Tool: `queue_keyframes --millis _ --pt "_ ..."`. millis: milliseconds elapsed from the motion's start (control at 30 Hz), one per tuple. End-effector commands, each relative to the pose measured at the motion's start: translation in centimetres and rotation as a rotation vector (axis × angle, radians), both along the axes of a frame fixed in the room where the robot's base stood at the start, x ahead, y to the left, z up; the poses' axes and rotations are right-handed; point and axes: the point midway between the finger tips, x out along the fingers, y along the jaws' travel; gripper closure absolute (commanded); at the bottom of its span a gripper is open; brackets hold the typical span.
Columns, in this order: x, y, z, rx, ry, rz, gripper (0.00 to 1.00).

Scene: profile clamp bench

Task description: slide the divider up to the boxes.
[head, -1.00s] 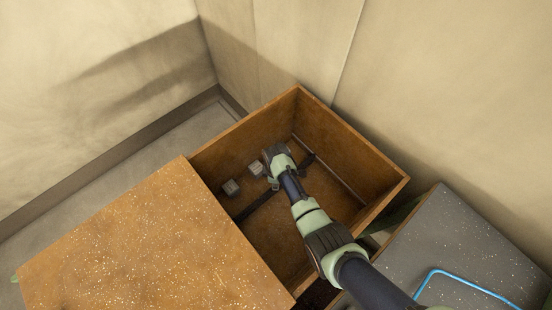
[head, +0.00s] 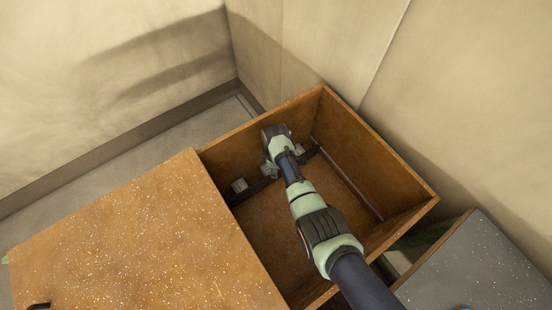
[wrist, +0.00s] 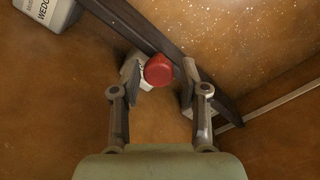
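The divider is a dark bar lying across the inside of the wooden drawer (head: 410,212); it shows in the head view (head: 308,153) and runs diagonally in the wrist view (wrist: 125,27). A red knob (wrist: 158,70) stands on it. My gripper (wrist: 160,82) has one finger on each side of the knob, with small gaps showing, so it looks open around it. One pale box (head: 239,185) with printed lettering also shows in the wrist view (wrist: 48,10), right beside the bar. A second pale box (wrist: 146,84) is partly hidden by the knob and left finger. Exact contact is unclear.
A thin metal rail (head: 348,178) runs along the drawer's right side. The speckled wooden top (head: 130,240) lies left and a grey top (head: 490,265) right. Drawer walls surround my gripper. The drawer floor on the near side of the bar is clear.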

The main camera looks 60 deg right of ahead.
Motion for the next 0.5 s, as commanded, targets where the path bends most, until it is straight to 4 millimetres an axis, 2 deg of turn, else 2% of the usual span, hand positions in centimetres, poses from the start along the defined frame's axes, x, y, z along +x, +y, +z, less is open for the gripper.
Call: queue_keyframes --millis 367,500 --pt "0.0 0.0 0.3 -0.002 -0.002 0.0 0.43" --pt "0.1 -0.1 2.2 -0.003 -0.003 0.0 0.43"
